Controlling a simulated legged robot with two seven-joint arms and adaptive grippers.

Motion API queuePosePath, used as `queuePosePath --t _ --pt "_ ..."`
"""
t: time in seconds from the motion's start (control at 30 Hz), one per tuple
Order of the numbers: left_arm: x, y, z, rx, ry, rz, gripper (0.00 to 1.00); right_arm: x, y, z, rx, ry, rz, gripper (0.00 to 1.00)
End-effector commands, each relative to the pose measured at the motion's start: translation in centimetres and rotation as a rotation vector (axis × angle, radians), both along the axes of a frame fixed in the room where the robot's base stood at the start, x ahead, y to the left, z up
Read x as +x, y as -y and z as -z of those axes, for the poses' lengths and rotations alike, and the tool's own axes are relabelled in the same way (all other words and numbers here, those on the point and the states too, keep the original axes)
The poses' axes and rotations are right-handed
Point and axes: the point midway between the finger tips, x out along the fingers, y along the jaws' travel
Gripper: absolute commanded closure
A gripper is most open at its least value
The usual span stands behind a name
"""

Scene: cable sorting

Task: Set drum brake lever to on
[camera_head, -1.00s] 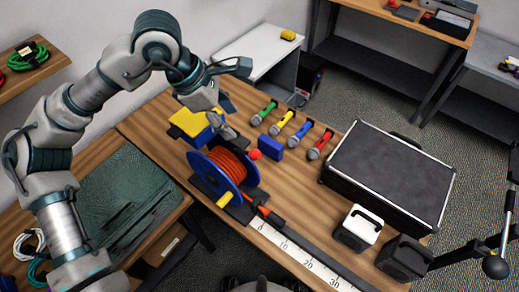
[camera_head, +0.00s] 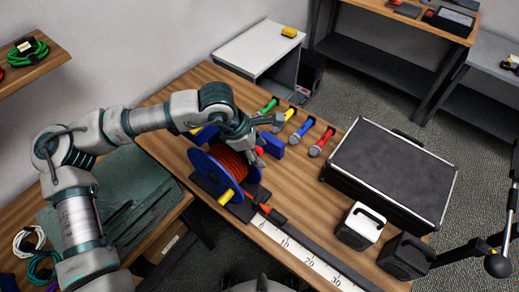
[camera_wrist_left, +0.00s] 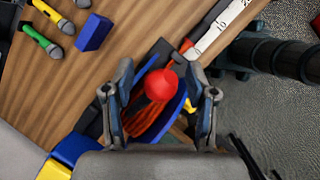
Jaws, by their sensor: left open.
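The cable drum (camera_head: 226,172) has blue flanges and orange-red cable, and stands on a dark base on the wooden table. The brake lever's red knob (camera_wrist_left: 162,84) shows in the left wrist view between my left gripper's fingers, in front of the drum (camera_wrist_left: 150,118). My left gripper (camera_wrist_left: 160,100) is open, one finger on each side of the knob, with visible gaps. In the head view my left gripper (camera_head: 262,140) is over the drum's far right side and mostly hides the knob. The lever's shaft is hidden.
A blue block (camera_head: 273,147) and several coloured microphones (camera_head: 303,130) lie behind the drum. A black case (camera_head: 390,172) and a white box (camera_head: 359,227) stand to the right. A measuring strip (camera_head: 300,255) runs along the table's front edge.

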Motion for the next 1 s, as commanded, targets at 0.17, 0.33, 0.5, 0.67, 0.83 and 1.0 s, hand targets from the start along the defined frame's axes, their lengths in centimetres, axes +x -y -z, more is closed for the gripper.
queuePosePath --t 0.17,0.33,0.5,0.67,0.83,1.0 --pt "0.03 0.13 0.13 0.0 0.001 0.0 0.43 0.23 -0.1 -0.15 0.002 0.006 0.0 0.56" --pt "0.03 0.28 0.11 0.001 0.001 0.0 0.6 0.27 -0.35 -0.2 0.006 0.007 0.0 0.56" --pt "0.05 0.45 0.1 0.002 0.001 -0.001 1.0 0.21 -0.39 -0.18 0.006 0.006 -0.001 0.56" --pt "0.08 0.43 0.09 0.0 0.001 0.0 1.0 -0.06 -0.35 -0.06 0.005 0.001 -0.001 0.56" --pt "0.12 0.39 0.09 -0.003 0.0 -0.001 1.0 -0.4 -0.3 0.09 0.004 -0.006 -0.001 0.56" --pt "0.23 0.26 -0.08 -0.028 -0.019 -0.002 1.0 -0.46 -0.28 0.18 0.003 -0.009 -0.001 0.56"
